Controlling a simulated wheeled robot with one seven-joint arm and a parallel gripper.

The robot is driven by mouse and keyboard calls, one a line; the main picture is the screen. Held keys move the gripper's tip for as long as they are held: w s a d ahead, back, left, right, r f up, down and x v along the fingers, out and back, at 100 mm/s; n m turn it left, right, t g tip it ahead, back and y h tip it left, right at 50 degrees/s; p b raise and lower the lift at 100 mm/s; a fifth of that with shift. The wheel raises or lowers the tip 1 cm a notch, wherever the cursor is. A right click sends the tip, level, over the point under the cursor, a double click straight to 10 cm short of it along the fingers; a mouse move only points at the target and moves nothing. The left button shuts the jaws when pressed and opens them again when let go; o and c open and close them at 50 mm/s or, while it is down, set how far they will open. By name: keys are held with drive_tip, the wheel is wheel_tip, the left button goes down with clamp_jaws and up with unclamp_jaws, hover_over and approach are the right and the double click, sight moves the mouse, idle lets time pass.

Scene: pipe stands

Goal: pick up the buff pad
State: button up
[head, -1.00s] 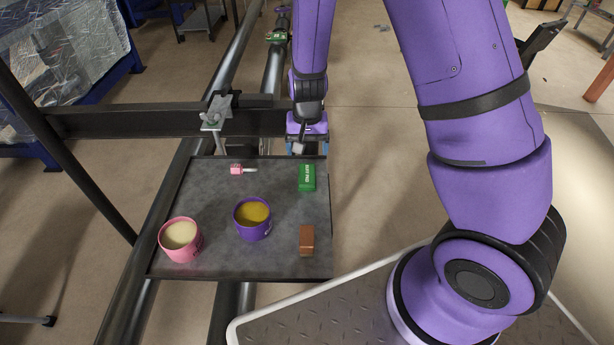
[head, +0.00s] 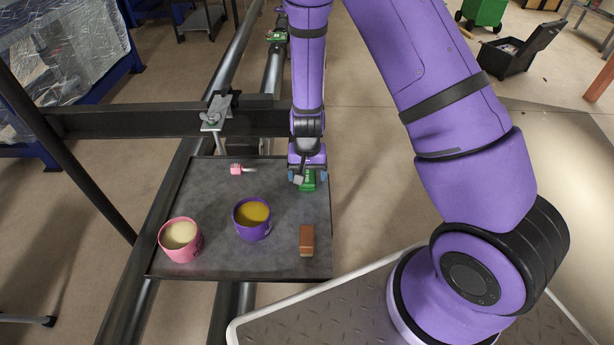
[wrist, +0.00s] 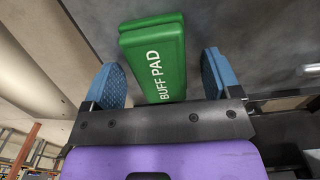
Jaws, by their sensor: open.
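The green buff pad (head: 308,184) lies on the dark tray (head: 222,265) near its right edge. In the wrist view the buff pad (wrist: 155,58) shows its white "BUFF PAD" lettering and sits between two blue fingers. My gripper (head: 307,178) is above the pad and covers its far part in the head view. In the wrist view my gripper (wrist: 160,82) is open, with a gap on each side of the pad. I cannot tell how far the fingertips are above the tray.
On the same tray are a brown block (head: 307,240), a purple tub (head: 252,220) with yellow contents, a pink tub (head: 180,240) with cream contents and a small pink brush (head: 238,169). A clamp (head: 215,112) stands behind the tray on a dark beam (head: 160,122).

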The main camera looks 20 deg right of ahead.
drive_tip(key=c, duration=1.1)
drive_tip(key=shift+r, duration=0.15)
